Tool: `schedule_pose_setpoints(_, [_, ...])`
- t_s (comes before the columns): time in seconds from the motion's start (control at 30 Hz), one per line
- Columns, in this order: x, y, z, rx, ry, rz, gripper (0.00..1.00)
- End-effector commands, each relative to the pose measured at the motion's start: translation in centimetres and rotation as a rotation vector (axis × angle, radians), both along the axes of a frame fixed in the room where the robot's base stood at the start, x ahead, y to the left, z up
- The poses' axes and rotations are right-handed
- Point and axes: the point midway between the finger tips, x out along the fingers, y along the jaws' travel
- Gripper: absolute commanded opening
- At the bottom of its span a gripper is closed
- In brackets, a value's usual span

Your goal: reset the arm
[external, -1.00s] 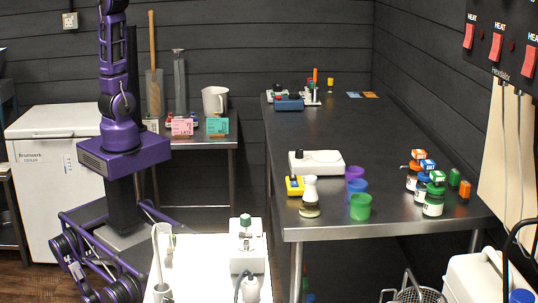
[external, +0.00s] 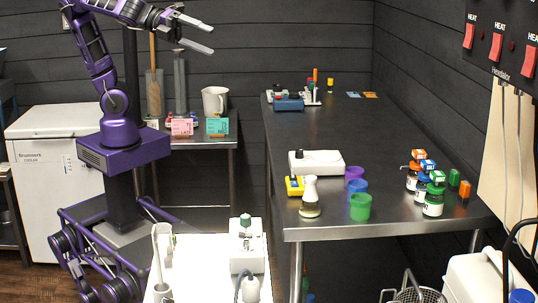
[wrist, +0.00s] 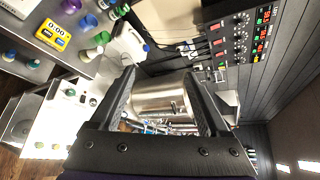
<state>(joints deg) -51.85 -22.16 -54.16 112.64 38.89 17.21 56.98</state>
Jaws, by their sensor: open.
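My gripper (external: 192,34) is at the upper left of the external view, at the end of my purple arm. Its two grey fingers point right and are apart, with nothing between them. It is in free air, above and in front of the small back table with the jug. In the wrist view my gripper (wrist: 163,95) shows two dark fingers spread wide. A metal pot (wrist: 160,98) lies beyond them in the background, not touched.
A steel bench (external: 330,232) holds cups, a flask, a white device (external: 316,162) and several capped bottles. A white table (external: 205,262) stands in front, with a white instrument (external: 246,250). A white cooler (external: 50,180) stands left. A jug (external: 215,101) stands on the back table.

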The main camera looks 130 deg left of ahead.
Motion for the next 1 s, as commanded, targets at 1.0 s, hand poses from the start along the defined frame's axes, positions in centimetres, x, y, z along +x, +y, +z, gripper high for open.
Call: schedule_pose_setpoints(1.0, [-26.9, 4.0, -19.8, -1.594, 0.215, 1.099, 0.79])
